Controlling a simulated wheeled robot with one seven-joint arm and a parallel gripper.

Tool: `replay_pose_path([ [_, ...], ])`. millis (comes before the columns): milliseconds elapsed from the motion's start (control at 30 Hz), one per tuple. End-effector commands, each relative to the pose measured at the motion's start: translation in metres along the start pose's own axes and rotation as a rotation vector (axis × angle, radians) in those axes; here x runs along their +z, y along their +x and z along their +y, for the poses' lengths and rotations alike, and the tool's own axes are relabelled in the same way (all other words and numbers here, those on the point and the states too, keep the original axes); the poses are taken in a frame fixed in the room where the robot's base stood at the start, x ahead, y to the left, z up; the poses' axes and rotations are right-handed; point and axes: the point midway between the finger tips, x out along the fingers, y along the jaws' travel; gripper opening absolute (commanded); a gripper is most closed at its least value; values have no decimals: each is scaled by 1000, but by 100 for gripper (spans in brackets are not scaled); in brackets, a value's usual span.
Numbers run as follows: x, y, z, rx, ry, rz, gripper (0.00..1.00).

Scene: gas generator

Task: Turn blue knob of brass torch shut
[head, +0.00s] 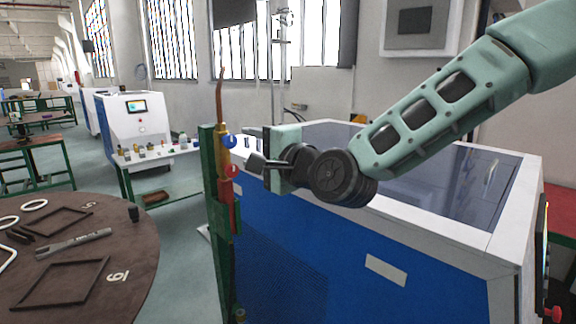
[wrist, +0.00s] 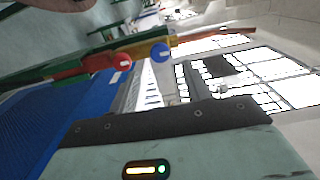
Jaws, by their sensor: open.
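The brass torch (head: 222,158) stands upright on a green post, its thin copper tube pointing up. Its blue knob (head: 229,141) is on the right side of the brass body, with a red knob (head: 233,171) below it. My gripper (head: 256,148) is open, just right of the torch, apart from the blue knob as far as I can tell. In the wrist view the torch lies sideways across the upper part, with the blue knob (wrist: 160,53) right of the red knob (wrist: 123,61). The gripper body fills the bottom there; its fingertips are not clear.
A large blue and white machine (head: 330,260) stands below and behind my arm. The green post (head: 222,250) rises beside its left edge. A round brown table (head: 130,270) with frames and rings is at lower left. Open floor lies between table and post.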

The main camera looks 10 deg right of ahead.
Motion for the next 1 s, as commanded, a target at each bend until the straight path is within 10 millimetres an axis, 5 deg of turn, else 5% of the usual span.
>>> replay_pose_path([
  [500,-1,-95,-3,1,-1,3,49],
  [1000,0,-108,0,0,1,-1,49],
])
